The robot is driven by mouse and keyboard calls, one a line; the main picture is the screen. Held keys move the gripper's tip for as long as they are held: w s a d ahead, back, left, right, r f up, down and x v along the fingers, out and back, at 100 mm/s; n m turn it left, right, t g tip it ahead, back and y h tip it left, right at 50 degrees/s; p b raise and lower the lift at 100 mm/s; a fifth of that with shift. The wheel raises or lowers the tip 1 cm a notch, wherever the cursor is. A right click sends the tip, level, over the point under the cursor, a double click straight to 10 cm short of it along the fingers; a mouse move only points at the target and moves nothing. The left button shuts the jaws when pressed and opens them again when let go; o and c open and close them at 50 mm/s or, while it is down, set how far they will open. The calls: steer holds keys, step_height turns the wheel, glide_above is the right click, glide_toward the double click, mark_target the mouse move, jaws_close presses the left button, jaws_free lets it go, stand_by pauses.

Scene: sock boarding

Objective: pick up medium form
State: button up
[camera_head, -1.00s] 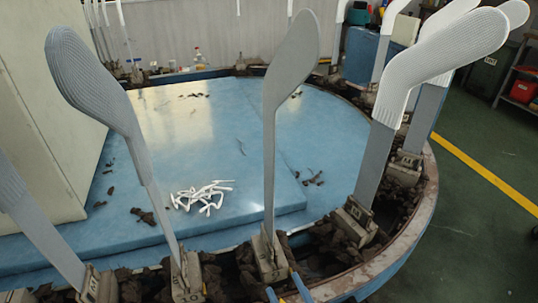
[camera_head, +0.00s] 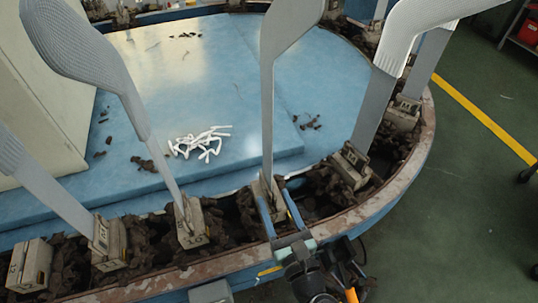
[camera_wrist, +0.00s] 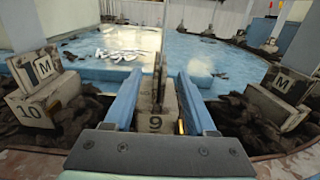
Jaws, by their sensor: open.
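A bare grey leg form (camera_head: 267,110) stands upright in a block on the ring's front edge, and its top is cut off in the head view. In the wrist view the form (camera_wrist: 160,55) is seen edge-on, above a block marked 9 (camera_wrist: 156,122). My gripper (camera_head: 273,186) is open, with its blue fingers on either side of the form's lower stem near the block. In the wrist view the fingers (camera_wrist: 160,75) flank the form with gaps on both sides. Neighbouring blocks at left (camera_wrist: 38,85) and right (camera_wrist: 280,95) carry M labels.
Grey forms stand close by at left (camera_head: 75,50) and far left (camera_head: 45,185). A form at right wears a white sock (camera_head: 405,30). White pieces (camera_head: 200,142) lie on the blue platform (camera_head: 200,80). Dark clumps fill the rim (camera_head: 405,190).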

steer(key=x, duration=0.4)
steer(key=shift+w+a+r+b, duration=0.1)
steer(key=shift+w+r+b, duration=0.05)
steer(key=shift+r+b, duration=0.15)
jaws_close()
